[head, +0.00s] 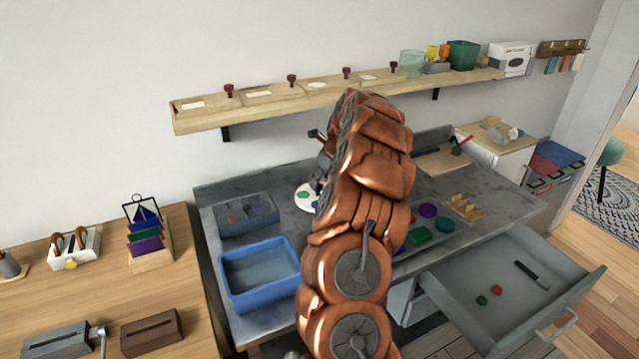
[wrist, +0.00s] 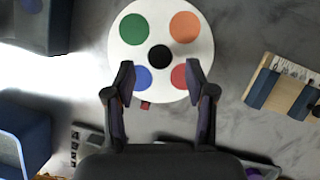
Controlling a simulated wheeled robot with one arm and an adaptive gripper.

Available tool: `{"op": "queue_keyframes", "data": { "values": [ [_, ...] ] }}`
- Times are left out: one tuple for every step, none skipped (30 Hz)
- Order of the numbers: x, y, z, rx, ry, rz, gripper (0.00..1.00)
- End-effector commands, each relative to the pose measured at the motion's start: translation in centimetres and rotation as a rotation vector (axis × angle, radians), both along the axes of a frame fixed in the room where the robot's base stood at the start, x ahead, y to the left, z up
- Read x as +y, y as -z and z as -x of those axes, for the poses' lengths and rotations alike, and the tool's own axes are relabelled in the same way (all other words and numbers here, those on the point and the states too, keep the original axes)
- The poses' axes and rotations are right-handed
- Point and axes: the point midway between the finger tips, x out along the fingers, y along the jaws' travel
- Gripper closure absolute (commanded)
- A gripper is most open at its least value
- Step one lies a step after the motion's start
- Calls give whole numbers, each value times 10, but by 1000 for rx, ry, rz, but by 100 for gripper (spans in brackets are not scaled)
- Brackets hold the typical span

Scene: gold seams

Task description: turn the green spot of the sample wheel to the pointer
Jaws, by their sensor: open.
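The sample wheel (wrist: 160,18) is a white disc with a black hub (wrist: 159,56). Its green spot (wrist: 134,28) is at upper left, orange (wrist: 184,27) at upper right, blue (wrist: 136,77) at lower left and red (wrist: 181,76) at lower right. A small red mark (wrist: 146,105), perhaps the pointer, shows just below the lower rim, by the blue spot. My gripper (wrist: 160,80) is open, its fingers over the wheel's lower part, either side of the blue and red spots. I cannot tell whether they touch it. In the head view my arm partly hides the wheel (head: 304,197).
A blue tub (head: 260,275) and a grey box (head: 246,216) stand left of the wheel on the grey bench. A striped block (wrist: 284,88) lies right of it in the wrist view. An open drawer (head: 480,320) juts from the bench front. A shelf (head: 330,100) runs above.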

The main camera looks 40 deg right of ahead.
Motion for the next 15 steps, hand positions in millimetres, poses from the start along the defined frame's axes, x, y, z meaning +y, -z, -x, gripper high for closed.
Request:
{"op": "queue_keyframes", "data": {
  "values": [
    [1,7,-3,2,-1,-2,45],
    [0,10,-5,1,-1,-1,45],
    [0,14,-7,0,-1,1,45],
    [0,16,-8,-1,-1,2,45],
    [0,19,-9,-1,-1,2,45],
    [0,22,-10,-2,-1,3,45],
    [0,24,-11,-1,-1,2,45],
    [0,25,-11,-1,-1,2,45],
    [0,27,-12,-1,-1,2,45],
    [0,27,-12,-2,-1,2,45],
    [0,27,-12,-2,-1,2,45],
    [0,28,-12,-2,-1,2,45],
    [0,28,-12,-2,-1,2,45],
    [0,28,-12,-2,-1,2,45],
    [0,27,-12,-2,-1,2,45]
  ]
}}
